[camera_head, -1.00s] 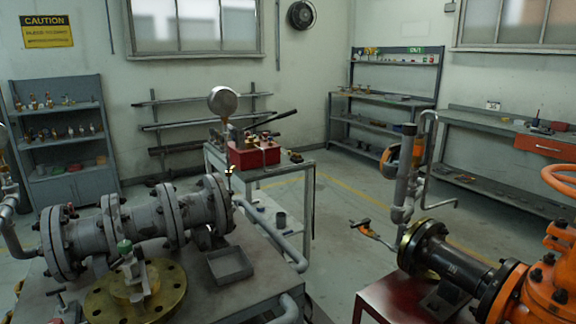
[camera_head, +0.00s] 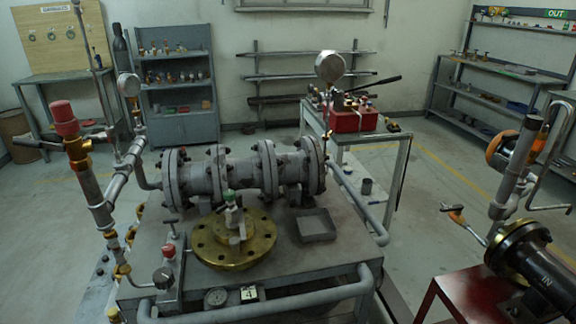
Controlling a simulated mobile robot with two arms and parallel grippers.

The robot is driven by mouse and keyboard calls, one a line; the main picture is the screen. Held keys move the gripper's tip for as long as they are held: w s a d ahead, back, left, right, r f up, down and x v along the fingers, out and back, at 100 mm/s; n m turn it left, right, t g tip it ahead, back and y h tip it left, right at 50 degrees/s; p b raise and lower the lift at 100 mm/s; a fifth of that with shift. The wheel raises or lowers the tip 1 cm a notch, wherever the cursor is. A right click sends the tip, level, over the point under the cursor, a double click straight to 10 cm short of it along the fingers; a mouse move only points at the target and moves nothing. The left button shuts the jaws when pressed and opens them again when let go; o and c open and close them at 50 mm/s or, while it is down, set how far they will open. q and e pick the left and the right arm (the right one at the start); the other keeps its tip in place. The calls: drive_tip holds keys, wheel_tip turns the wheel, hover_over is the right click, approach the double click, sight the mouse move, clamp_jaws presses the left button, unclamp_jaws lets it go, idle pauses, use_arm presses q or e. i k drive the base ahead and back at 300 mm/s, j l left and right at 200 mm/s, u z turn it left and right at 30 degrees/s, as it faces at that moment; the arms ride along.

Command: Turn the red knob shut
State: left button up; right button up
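A red cylindrical knob (camera_head: 65,118) tops an upright pipe (camera_head: 90,190) with brass fittings at the left. A dark lever sticks out to the left just below it. A smaller red piece (camera_head: 168,251) shows lower down, near a black round knob (camera_head: 163,277) at the front left of the grey bench (camera_head: 290,262). I cannot tell from the frames which red part the task names. Neither of my grippers is in view.
A trolley with a red box (camera_head: 352,118) stands behind. A red stand (camera_head: 475,298) with a black flanged pipe is at the right. Floor between them is clear.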

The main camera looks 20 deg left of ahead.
sight(168, 250)
drive_tip(key=u, duration=1.45)
